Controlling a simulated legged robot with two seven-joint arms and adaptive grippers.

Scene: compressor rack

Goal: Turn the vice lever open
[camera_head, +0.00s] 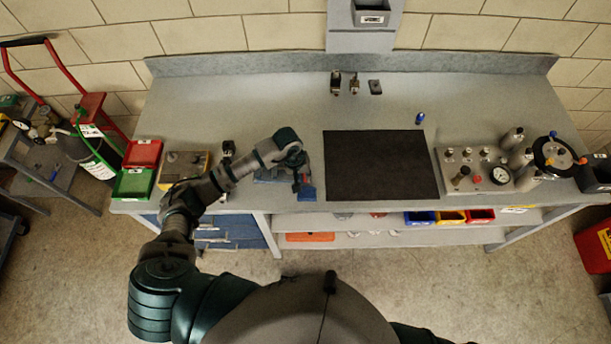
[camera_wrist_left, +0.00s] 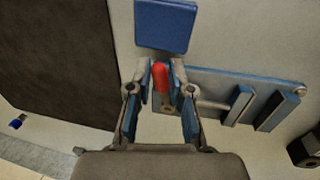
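The blue vice (camera_head: 268,176) sits near the front edge of the bench, left of the black mat. In the left wrist view its blue body (camera_wrist_left: 225,82) lies to the right, with a metal rod and upright blue jaws. The red lever handle (camera_wrist_left: 160,80) stands between the fingers of my left gripper (camera_wrist_left: 161,95). The fingers straddle the handle and look apart, with a narrow gap at the sides; contact is not clear. In the head view my left gripper (camera_head: 303,182) points down by the vice and hides the lever. My right gripper is out of view.
A black mat (camera_head: 378,165) lies right of the vice. A gauge panel (camera_head: 475,170) stands further right. A yellow-grey box (camera_head: 183,167) and green and red bins (camera_head: 136,182) are at left. A blue square block (camera_wrist_left: 165,25) is just beyond the fingers. The bench's back middle is mostly clear.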

